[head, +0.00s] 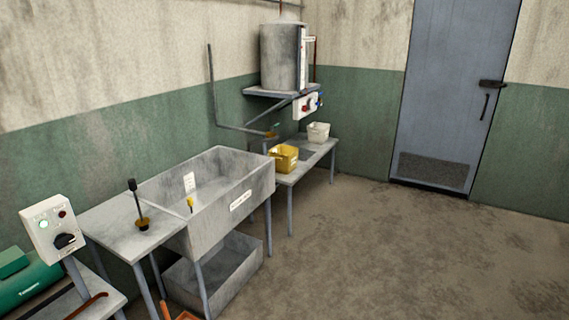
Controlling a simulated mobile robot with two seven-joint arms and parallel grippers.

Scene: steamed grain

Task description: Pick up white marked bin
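A small white bin (318,132) stands upright at the far end of a low grey table (311,165) by the green and cream wall. Any marking on it is too small to make out. A yellow bin (283,158) stands on the same table, nearer to me and to the left of the white one. The two bins are apart. Neither of my grippers shows in the head view.
A large grey trough (222,215) on legs stands nearer, with another grey basin (213,275) below it. A control box (52,228) is at the left. A grey tank (282,57) sits on a shelf above the bins. Open floor (400,250) lies to the right, before a door (455,90).

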